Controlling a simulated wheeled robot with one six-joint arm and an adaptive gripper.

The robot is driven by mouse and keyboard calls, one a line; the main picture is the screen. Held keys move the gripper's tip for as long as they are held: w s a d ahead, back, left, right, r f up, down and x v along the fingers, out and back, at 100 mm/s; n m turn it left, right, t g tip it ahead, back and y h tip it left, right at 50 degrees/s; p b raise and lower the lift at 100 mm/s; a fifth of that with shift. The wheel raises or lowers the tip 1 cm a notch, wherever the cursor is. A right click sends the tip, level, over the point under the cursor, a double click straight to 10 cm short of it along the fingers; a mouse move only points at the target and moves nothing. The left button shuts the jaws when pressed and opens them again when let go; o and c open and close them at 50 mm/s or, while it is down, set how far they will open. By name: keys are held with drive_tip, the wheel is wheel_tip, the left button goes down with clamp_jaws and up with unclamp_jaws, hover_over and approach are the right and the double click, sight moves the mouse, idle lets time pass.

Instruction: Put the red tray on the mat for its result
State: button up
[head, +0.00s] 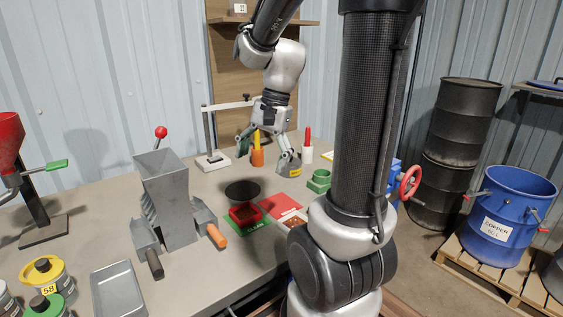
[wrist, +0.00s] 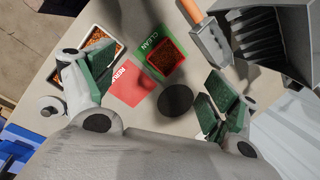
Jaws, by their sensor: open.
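The red tray (head: 233,218) sits on the green mat (head: 265,221) marked CLEAN, on the bench. In the wrist view, the red tray (wrist: 149,67) holds copper-brown granules and lies over much of the green mat (wrist: 144,48). A red mat (head: 284,202) lies beside the green one; its label is partly hidden in the wrist view (wrist: 126,88). My gripper (head: 266,155) is open and empty, above the bench beyond the tray. In the wrist view its spread green-padded fingers (wrist: 155,75) stand to either side of the mats.
A white tray of copper granules (wrist: 97,38) lies by the red mat. A black disc (head: 243,191) is behind the red tray. Orange and white holders and a green fixture (head: 319,181) stand behind.

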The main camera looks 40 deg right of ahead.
drive_tip(key=s+r+n+t+h, duration=0.2)
drive_tip(key=s+r+n, duration=0.3)
drive_tip(key=s+n, duration=0.6)
drive_tip(key=shift+s+a+n+t+h, duration=0.3)
drive_tip(key=shift+s+a+n+t, duration=0.15)
drive_tip(key=shift+t, duration=0.25)
